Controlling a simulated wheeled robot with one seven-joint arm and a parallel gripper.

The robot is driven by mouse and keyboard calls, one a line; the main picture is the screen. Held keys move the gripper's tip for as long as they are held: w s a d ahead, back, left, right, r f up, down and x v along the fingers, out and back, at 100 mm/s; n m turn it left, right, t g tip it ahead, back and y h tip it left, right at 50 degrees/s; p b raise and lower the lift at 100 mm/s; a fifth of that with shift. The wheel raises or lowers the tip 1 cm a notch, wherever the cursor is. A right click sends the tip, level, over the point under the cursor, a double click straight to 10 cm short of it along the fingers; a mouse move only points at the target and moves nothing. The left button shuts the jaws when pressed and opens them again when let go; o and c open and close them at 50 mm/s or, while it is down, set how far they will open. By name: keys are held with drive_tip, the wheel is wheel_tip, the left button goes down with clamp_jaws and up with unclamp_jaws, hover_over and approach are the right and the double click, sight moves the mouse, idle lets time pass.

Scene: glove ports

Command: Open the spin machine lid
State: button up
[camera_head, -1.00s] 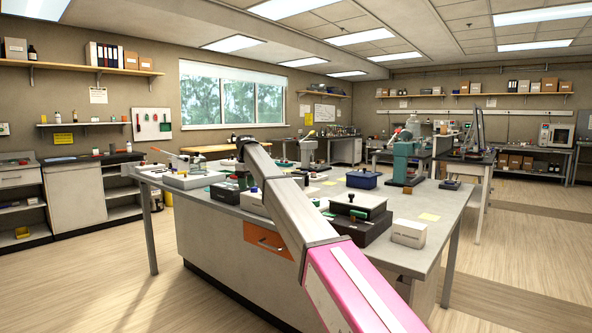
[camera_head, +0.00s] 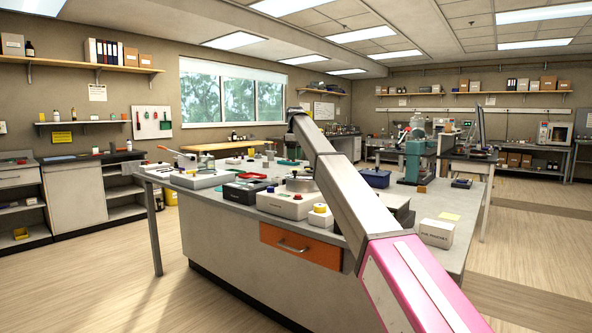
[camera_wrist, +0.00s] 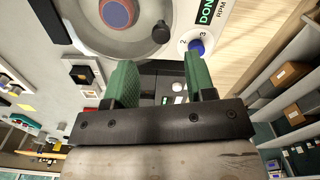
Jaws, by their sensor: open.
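In the wrist view, a pale machine (camera_wrist: 70,25) fills the top, with a round grey lid-like top (camera_wrist: 140,42). A blue dial (camera_wrist: 197,47) and an "RPM" label (camera_wrist: 207,10) lie to the right. My gripper (camera_wrist: 160,70) is open and empty, its green fingers just below the knob and dial in the picture. No contact shows.
The grey bench (camera_head: 225,232) is crowded with instruments. An orange drawer (camera_head: 300,246) is in the bench front. The floor left is clear.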

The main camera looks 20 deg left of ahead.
wheel_tip(320, 180, down, 6)
drive_tip(key=shift+s+a+f, duration=0.1)
clamp_jaws()
